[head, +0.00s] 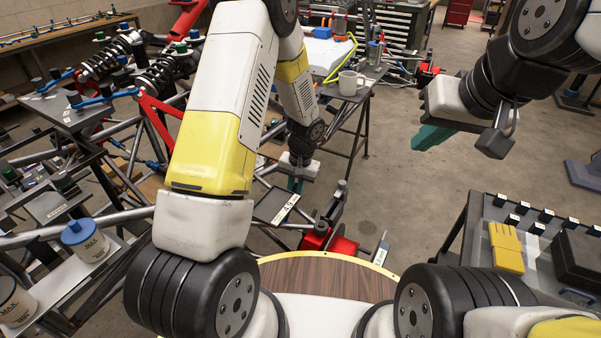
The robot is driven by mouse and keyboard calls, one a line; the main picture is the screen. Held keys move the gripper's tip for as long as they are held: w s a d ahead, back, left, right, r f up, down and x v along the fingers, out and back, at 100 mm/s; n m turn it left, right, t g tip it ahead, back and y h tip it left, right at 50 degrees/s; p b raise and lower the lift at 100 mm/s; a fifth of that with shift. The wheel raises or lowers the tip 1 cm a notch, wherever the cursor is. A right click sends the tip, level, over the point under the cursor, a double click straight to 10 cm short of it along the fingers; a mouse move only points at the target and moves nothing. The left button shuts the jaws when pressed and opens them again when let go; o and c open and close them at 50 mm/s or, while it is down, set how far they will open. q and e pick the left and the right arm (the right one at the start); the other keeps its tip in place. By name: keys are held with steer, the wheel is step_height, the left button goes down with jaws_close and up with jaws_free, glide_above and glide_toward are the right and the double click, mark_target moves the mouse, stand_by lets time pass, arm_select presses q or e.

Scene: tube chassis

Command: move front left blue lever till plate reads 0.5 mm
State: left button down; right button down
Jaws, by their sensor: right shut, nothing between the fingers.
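Several blue levers show on the tube chassis at the left, such as one blue lever (92,102) by a black coil spring; I cannot tell which is the front left one. A white plate (285,208) on a dark panel seems to read 4.9. Another small plate (380,254) by the red part ends in "mm"; its number is too small to be sure. My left gripper (296,185) points down just above the dark panel; its green fingers are partly hidden and small. My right gripper (420,144) is shut and empty, over bare floor at the right.
A grey bench (480,262) with a yellow box (506,247) is at the lower right. Chassis tubes (125,215) crowd the left.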

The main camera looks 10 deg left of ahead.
arm_select(q)
steer(key=shift+w+d+f+g+y, duration=0.1)
steer(key=shift+w+f+g+y, duration=0.1)
steer(key=shift+w+f+g, duration=0.35)
steer(key=shift+w+d+f+g+y, duration=0.1)
steer(key=shift+w+f+g+y, duration=0.15)
steer(key=shift+f+g, duration=0.5)
steer(key=shift+w+d+f+g+y, duration=0.15)
steer(key=shift+w+f+g, duration=0.25)
steer(key=shift+g, duration=0.4)
steer(key=shift+a, duration=0.1)
steer(key=c, duration=1.5)
jaws_free()
steer(key=shift+o, duration=0.2)
steer(key=v, duration=0.7)
steer(key=shift+r, duration=0.35)
steer(key=shift+w, duration=0.1)
